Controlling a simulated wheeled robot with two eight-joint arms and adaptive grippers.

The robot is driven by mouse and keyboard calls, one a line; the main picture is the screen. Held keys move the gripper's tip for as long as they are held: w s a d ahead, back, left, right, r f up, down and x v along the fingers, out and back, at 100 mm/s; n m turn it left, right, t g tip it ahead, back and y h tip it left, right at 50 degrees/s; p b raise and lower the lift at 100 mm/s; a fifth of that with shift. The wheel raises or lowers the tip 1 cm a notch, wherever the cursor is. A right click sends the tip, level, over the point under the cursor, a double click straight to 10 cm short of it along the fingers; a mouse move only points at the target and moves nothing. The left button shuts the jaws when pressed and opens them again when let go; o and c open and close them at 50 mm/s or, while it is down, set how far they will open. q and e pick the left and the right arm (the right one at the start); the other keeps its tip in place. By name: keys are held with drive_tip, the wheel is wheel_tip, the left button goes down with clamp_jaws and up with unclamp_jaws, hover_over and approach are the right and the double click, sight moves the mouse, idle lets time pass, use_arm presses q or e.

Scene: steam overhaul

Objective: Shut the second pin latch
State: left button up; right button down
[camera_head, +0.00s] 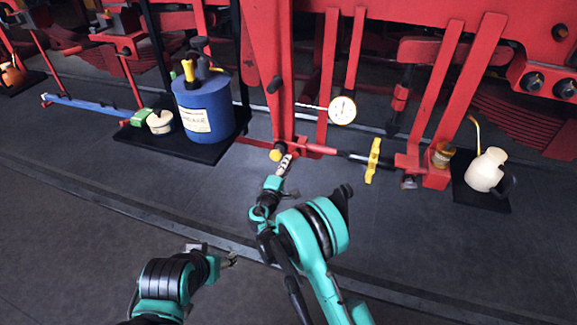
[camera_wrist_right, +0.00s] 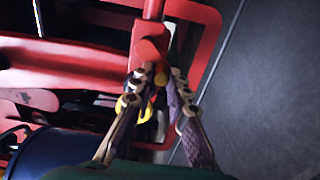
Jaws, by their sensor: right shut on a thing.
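A small yellow knob (camera_head: 276,155) sits at the foot of a red upright (camera_head: 268,75), by a red horizontal bar. I take it for the pin latch's knob, but cannot tell which latch it is. My right gripper (camera_head: 284,164) is at this knob. In the right wrist view the fingers of my right gripper (camera_wrist_right: 158,78) close around the yellow knob (camera_wrist_right: 160,76), against a red block (camera_wrist_right: 150,45). The fingers hide part of the knob, and the pin's position cannot be read. My left gripper (camera_head: 231,258) is low at the left, over bare floor, away from the latch; its fingers are too small to read.
A blue canister (camera_head: 205,115) stands on a black mat at the left. A yellow handle (camera_head: 373,160) sits on the rod to the right, with a dial gauge (camera_head: 342,110) above. A cream jug (camera_head: 487,170) stands far right. The floor in front is clear.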

drive_tip(key=shift+a+r, duration=0.1)
drive_tip(key=shift+r, duration=0.15)
drive_tip(key=shift+w+r, duration=0.1)
drive_tip(key=shift+r, duration=0.05)
drive_tip(key=shift+a+r, duration=0.2)
drive_tip(key=shift+r, duration=0.15)
idle(0.3)
drive_tip(key=shift+r, duration=0.4)
drive_tip(key=shift+w+r, duration=0.1)
drive_tip(key=shift+r, duration=0.1)
drive_tip(key=c, duration=1.6)
unclamp_jaws()
drive_tip(key=shift+r, duration=0.1)
drive_tip(key=shift+c, duration=0.2)
